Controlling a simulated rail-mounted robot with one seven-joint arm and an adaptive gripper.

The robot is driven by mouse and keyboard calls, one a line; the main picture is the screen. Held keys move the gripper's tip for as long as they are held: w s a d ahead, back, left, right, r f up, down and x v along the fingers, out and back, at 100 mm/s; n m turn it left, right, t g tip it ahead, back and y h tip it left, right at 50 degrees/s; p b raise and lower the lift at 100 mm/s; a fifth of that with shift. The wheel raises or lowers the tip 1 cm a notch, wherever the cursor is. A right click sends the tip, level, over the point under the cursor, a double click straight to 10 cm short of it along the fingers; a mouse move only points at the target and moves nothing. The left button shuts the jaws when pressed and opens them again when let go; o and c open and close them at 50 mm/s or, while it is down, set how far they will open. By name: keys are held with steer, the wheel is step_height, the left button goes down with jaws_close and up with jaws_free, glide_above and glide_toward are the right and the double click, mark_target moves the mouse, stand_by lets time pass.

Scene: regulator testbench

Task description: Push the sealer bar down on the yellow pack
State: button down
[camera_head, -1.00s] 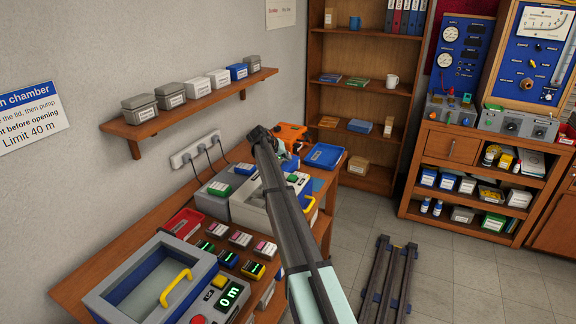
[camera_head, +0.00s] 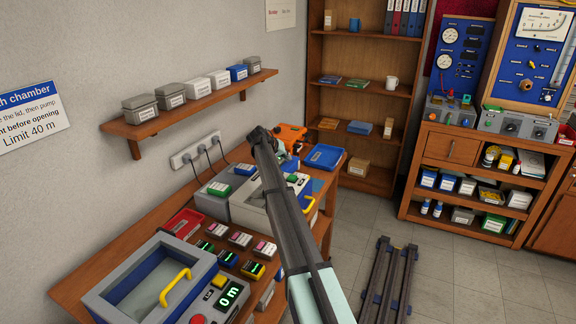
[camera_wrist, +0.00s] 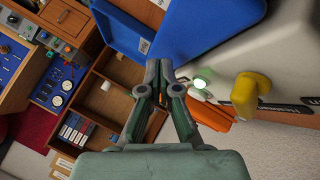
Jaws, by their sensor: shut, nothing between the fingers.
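An orange device (camera_head: 291,136), which looks like the sealer, stands at the far end of the bench, partly behind my arm. Part of an orange body also shows in the wrist view (camera_wrist: 214,115), just right of my gripper. My gripper (camera_wrist: 163,82) is shut and empty in the wrist view, with its fingers close together. It appears apart from the orange body, but I cannot judge the depth. In the head view my arm hides the gripper. I cannot make out the yellow pack or the sealer bar clearly in either view.
A blue tray (camera_head: 323,156) lies right of the orange device, and shows in the wrist view (camera_wrist: 128,25). A grey-white machine (camera_head: 247,207) stands under my arm; a yellow part (camera_wrist: 250,92) is close right of my gripper. A wall shelf (camera_head: 190,112) hangs above the bench.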

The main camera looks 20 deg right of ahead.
mark_target(289, 166)
steer(key=shift+s+a+f+b, duration=0.1)
steer(key=shift+s+f+b, duration=0.35)
steer(key=shift+f, duration=0.4)
steer(key=shift+s+f+b, duration=0.3)
steer(key=shift+s+f, duration=0.15)
steer(key=shift+f, duration=0.35)
steer(key=shift+r, duration=0.1)
stand_by(0.5)
steer(key=shift+w+r+p, duration=0.2)
steer(key=shift+r+p, duration=0.05)
steer(key=shift+r, duration=0.55)
steer(key=shift+w+r+p, duration=0.2)
steer(key=shift+r+p, duration=0.1)
steer(key=shift+r, duration=0.5)
steer(key=shift+w+r+p, duration=0.2)
steer(key=shift+r+p, duration=0.05)
steer(key=shift+r, duration=0.55)
steer(key=shift+w+r, duration=0.2)
steer(key=shift+d, duration=0.2)
